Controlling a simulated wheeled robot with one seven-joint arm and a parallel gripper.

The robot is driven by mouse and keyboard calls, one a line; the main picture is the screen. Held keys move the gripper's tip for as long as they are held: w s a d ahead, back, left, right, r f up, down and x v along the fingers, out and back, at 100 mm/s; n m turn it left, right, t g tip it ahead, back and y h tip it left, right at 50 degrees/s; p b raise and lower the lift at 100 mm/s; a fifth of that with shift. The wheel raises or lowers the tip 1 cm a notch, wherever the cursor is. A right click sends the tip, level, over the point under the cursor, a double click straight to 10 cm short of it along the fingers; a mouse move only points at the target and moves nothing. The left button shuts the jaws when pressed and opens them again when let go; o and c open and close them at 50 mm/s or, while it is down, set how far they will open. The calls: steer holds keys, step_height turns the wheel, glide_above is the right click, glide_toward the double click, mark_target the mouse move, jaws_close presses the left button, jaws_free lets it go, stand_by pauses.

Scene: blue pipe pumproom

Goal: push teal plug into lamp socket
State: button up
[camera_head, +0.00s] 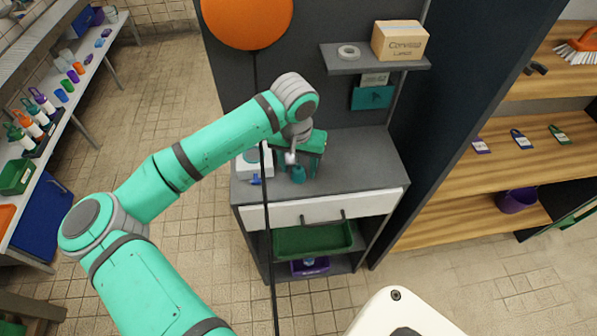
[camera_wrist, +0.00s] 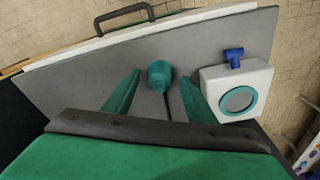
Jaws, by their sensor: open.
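The teal plug (camera_head: 298,174) is on the grey cabinet top, with a dark cable that shows in the wrist view. My gripper (camera_head: 300,168) is over the cabinet top, with its fingers pointing down around the plug. In the wrist view the plug (camera_wrist: 159,73) lies between the two spread green fingertips, with a gap on each side. A white box (camera_wrist: 240,91) with a teal ring around a grey round face is to the right of the fingers; it may be the lamp socket. A blue T-shaped piece (camera_wrist: 234,56) is at its edge.
An orange round lamp (camera_head: 247,20) hangs above, and a dark cord runs down the head view. A small shelf (camera_head: 345,66) holds a cardboard box (camera_head: 399,42) and a tape ring. A white drawer (camera_head: 320,210) is under the cabinet top. The top's right part is clear.

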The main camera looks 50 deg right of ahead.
steer(key=c, duration=1)
steer(key=shift+c, duration=0.2)
steer(key=shift+r, duration=0.15)
steer(key=shift+s+r, duration=0.1)
steer(key=shift+r, duration=0.45)
steer(key=s+a+r, duration=0.2)
steer(key=s+r, duration=0.9)
steer(key=s, duration=0.2)
steer(key=shift+s+a+r, duration=0.2)
steer(key=shift+s+r, duration=0.1)
steer(key=shift+r, duration=0.05)
